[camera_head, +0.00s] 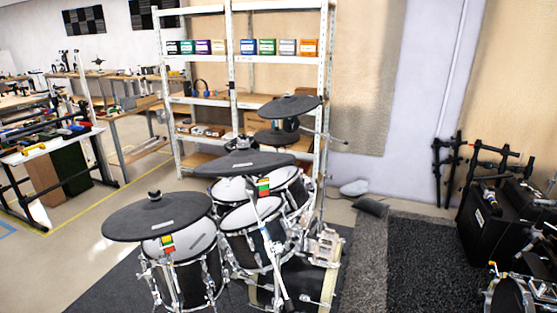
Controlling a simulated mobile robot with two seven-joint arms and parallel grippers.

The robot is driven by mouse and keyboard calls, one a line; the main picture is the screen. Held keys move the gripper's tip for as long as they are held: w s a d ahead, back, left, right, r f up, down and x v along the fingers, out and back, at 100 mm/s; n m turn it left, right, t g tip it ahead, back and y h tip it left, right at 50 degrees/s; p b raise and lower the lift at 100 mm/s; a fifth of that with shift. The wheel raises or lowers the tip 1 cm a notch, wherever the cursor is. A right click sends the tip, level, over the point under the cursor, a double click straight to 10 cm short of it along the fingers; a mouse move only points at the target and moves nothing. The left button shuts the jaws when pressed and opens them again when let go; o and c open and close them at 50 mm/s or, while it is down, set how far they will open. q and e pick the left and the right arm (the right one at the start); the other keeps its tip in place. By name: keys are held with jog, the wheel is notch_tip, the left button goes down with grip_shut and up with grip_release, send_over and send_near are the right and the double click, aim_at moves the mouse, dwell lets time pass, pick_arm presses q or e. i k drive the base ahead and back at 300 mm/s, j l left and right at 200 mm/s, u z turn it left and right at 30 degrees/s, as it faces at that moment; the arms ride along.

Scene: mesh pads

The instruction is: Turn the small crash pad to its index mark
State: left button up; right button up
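Several dark cymbal pads stand over an electronic drum kit. A large pad (125,222) is at the front left, tilted slightly. A wide pad (215,164) sits behind it near the middle. Another pad (283,103) is higher at the back, with a smaller dark pad (270,138) just below it. I cannot tell for sure which one is the small crash pad. A red, yellow and green tag (167,242) shows at the front-left pad's near edge. A similar tag (263,187) shows below the middle pad. Neither of my grippers is in view.
White-faced drums (240,216) and metal stands crowd the space under the pads. A white shelf rack (233,60) stands behind. Workbenches (50,146) are at left. A black amplifier (490,222) is at right. Dark carpet (425,265) between kit and amplifier is clear.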

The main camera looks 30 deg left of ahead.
aim_at(252, 161)
jog(key=l+u, duration=0.15)
jog(key=u, duration=1.05)
